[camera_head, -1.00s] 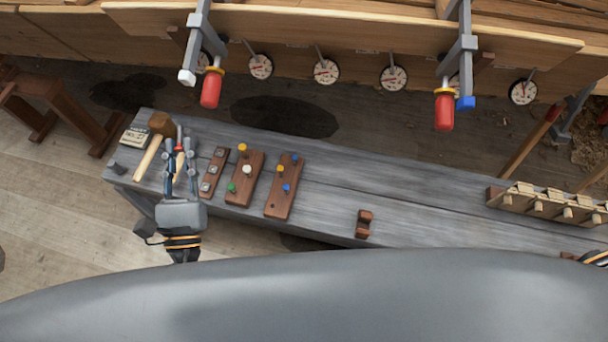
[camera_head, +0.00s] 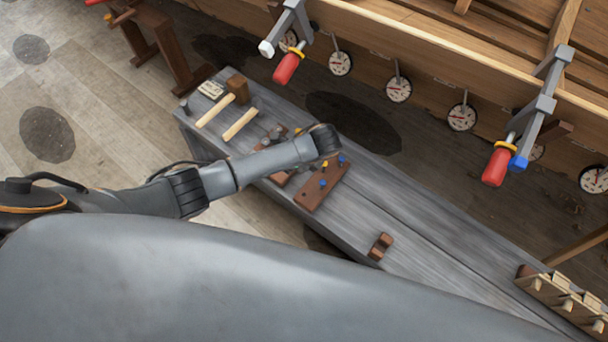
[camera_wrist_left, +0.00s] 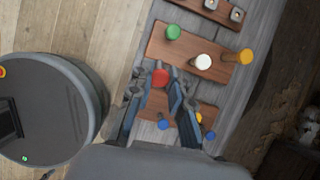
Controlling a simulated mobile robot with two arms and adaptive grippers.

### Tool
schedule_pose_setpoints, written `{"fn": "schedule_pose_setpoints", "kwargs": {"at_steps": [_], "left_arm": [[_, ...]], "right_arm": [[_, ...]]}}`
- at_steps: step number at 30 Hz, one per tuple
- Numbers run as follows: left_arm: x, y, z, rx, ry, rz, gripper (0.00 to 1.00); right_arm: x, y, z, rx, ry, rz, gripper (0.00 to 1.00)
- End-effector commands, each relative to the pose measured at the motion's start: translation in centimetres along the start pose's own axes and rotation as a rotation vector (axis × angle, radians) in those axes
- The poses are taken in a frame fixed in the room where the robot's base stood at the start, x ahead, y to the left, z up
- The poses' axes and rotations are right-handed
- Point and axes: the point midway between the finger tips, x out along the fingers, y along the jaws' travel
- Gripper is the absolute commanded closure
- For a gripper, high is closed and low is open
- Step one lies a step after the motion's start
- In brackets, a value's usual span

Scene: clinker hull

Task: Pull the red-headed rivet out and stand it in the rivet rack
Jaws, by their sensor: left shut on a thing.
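The red-headed rivet (camera_wrist_left: 160,78) shows in the left wrist view between the fingertips of my left gripper (camera_wrist_left: 159,86), which is shut on it. Its shank is hidden. The fingertips are over the gap between two brown boards. One board (camera_wrist_left: 180,43) carries green, white and yellow heads. The other board (camera_wrist_left: 182,110), partly behind the fingers, carries two blue heads and a yellow one. In the head view this second board (camera_head: 313,197) lies on the bench, and my forearm hides the gripper and most of the first board. Which board is the rack I cannot tell.
A grey bench (camera_head: 345,225) carries a mallet (camera_head: 235,90), a loose handle (camera_head: 240,124) and a small notched block (camera_head: 381,245). Red-handled clamps (camera_head: 288,67) hang from the hull above. A pegged wooden rack (camera_head: 560,295) stands at the right end.

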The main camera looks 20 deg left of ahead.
Motion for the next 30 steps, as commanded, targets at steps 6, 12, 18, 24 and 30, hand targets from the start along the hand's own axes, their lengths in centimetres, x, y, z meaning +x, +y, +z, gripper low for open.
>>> {"fn": "schedule_pose_setpoints", "kwargs": {"at_steps": [6,12,18,24,30], "left_arm": [[0.7,0.5,-3.1,-0.268,0.303,0.082,1.00],[-0.8,0.8,-4.7,-0.397,0.431,0.092,1.00],[-0.4,0.8,-5.3,-0.412,0.446,0.094,1.00],[1.3,0.8,-6.1,-0.410,0.445,0.094,1.00],[3.2,0.9,-7.0,-0.409,0.444,0.094,1.00]], "right_arm": [[-0.4,0.8,0.1,0.002,-0.002,0.009,0.60],[-0.5,0.8,0.1,0.002,-0.003,0.010,0.60],[0.4,0.8,0.2,0.002,-0.003,0.010,0.60],[2.2,0.7,0.4,0.002,-0.004,0.009,0.60],[4.4,0.5,0.6,0.001,-0.004,0.006,0.60]]}}
